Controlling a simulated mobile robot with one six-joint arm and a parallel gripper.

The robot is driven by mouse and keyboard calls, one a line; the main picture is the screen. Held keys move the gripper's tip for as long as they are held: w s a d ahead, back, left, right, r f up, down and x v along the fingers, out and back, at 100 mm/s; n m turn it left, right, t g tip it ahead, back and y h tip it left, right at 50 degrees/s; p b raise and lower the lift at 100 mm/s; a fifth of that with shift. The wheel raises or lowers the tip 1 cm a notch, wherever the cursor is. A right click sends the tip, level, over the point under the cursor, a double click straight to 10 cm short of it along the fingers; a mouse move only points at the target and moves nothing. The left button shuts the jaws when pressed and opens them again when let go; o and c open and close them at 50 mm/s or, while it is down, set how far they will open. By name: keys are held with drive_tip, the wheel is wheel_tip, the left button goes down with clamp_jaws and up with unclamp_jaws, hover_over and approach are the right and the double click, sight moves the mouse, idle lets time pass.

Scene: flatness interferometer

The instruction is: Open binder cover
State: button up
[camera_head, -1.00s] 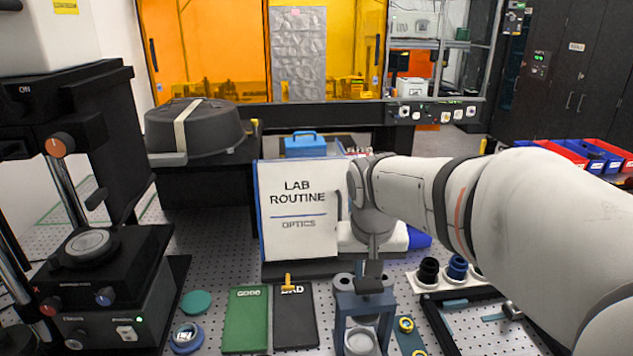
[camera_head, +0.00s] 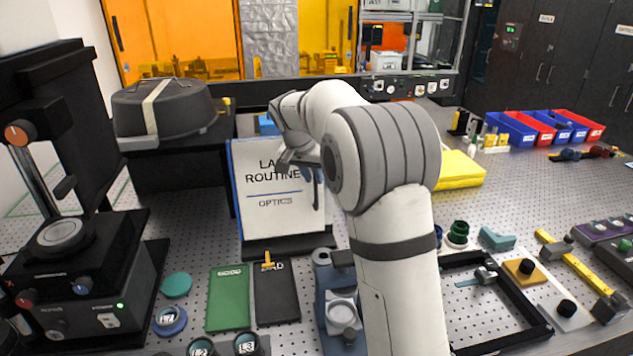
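The binder (camera_head: 282,218) stands upright on a black stand (camera_head: 285,244), with a blue edge along its left side. Its white cover reads "LAB ROUTINE" and "OPTICS" and is closed. My gripper (camera_head: 301,176) is in front of the upper right part of the cover and hides some of the lettering. Its two fingers look spread apart, with white cover showing between them and nothing held. I cannot tell whether a finger touches the cover. My arm hides part of the area right of the binder.
A green plate (camera_head: 229,298) and a black plate (camera_head: 276,300) lie in front of the stand. A microscope-like instrument (camera_head: 75,270) stands at left. A grey-blue fixture (camera_head: 335,300) is close to my arm. Blue and red bins (camera_head: 545,128) are at the back right.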

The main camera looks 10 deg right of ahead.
sight(316, 195)
drive_tip(key=shift+x, duration=1.85)
clamp_jaws()
